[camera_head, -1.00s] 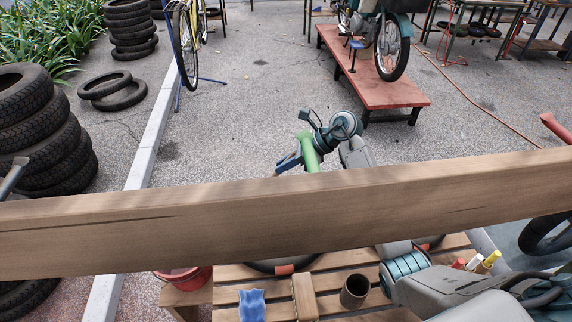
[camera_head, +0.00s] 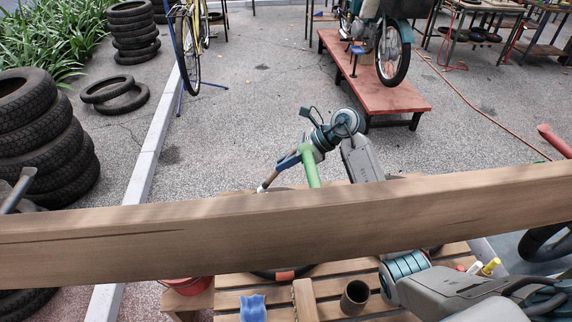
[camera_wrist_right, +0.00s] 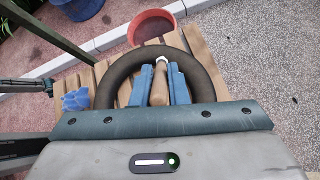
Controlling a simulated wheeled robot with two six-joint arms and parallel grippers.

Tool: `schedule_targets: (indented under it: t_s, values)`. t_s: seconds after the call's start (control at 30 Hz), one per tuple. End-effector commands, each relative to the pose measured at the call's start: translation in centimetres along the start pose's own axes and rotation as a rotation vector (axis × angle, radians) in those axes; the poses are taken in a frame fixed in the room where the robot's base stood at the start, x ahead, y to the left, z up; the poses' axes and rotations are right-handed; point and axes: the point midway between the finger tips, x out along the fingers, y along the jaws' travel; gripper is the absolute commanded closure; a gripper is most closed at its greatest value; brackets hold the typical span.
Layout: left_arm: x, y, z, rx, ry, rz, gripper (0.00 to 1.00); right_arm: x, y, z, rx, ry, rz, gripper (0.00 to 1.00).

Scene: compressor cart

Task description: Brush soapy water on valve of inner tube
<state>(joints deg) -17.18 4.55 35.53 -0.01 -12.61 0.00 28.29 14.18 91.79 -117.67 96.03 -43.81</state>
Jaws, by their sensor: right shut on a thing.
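My right gripper (camera_head: 277,172) is shut on a brush with a wooden handle (camera_wrist_right: 159,85) and a pale tip (camera_wrist_right: 161,61). In the head view the brush (camera_head: 267,181) points down and left, just above the beam's top edge. In the right wrist view the black inner tube (camera_wrist_right: 214,72) rings the brush from behind, lying on the slatted wood. I cannot tell whether the tip touches it, and I cannot make out the valve. My left gripper is out of view.
A wooden beam (camera_head: 200,240) crosses the head view and hides much of the slatted top (camera_head: 330,295). A red bucket (camera_head: 187,286), also in the wrist view (camera_wrist_right: 152,22), stands beside it.

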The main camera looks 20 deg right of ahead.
Motion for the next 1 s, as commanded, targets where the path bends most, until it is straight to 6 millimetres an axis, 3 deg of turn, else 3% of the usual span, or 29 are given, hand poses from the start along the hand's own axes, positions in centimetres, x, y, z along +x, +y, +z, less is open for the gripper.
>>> schedule_targets:
  t_s: [0.6,1.0]
  values:
    - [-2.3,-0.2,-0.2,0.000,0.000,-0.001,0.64,-3.3,0.8,4.0,-0.001,-0.001,-0.001,1.00]
    - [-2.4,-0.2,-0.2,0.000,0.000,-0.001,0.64,-3.5,0.9,4.3,0.000,-0.001,-0.001,1.00]
